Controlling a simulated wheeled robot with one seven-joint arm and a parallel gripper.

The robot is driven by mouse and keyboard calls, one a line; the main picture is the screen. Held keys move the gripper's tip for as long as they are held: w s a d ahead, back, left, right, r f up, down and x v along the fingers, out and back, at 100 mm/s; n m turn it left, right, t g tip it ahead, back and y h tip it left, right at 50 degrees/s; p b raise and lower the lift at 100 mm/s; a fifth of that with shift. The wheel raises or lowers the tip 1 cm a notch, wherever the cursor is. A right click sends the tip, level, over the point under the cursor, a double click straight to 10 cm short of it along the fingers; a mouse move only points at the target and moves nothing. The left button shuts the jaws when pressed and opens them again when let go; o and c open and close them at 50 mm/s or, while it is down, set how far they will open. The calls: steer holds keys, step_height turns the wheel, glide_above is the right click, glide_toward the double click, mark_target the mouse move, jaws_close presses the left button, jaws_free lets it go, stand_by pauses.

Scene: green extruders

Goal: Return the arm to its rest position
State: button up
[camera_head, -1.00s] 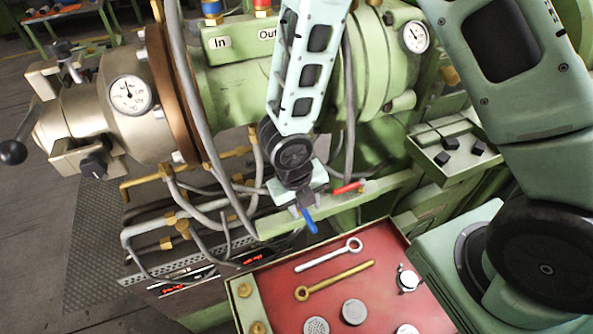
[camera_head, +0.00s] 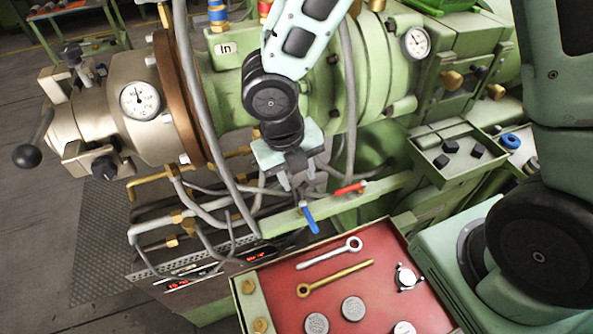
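My arm comes in from the right and bends back to the upper middle, its wrist joint (camera_head: 270,100) hanging in front of the green extruder. My gripper (camera_head: 299,184) points down below that joint. Its fingers look apart, with nothing seen between them. The blue valve handle (camera_head: 310,217) is just below the fingertips, and the red valve handle (camera_head: 350,188) is to their right. Both handles sit on the green rail and look clear of my gripper.
The green extruder (camera_head: 385,75) with its gauges fills the background. Grey hoses (camera_head: 350,95) hang close to my wrist. A red tray (camera_head: 385,260) with eye bolts and round discs stands in front. A green box (camera_head: 455,160) with black knobs is at right. Open floor lies at left.

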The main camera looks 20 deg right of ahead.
steer(key=s+r+m+y, duration=0.1)
steer(key=s+r+m, duration=0.2)
steer(key=m, duration=0.6)
steer(key=s+a+r+m+y, duration=0.1)
steer(key=s+r+m, duration=0.3)
steer(key=m, duration=0.6)
steer(key=s+r+m, duration=0.4)
steer(key=s+m, duration=0.2)
steer(key=m, duration=0.3)
steer(key=shift+s+a+m+y+b, duration=0.15)
steer(key=shift+m+y+b, duration=0.15)
steer(key=shift+y, duration=0.1)
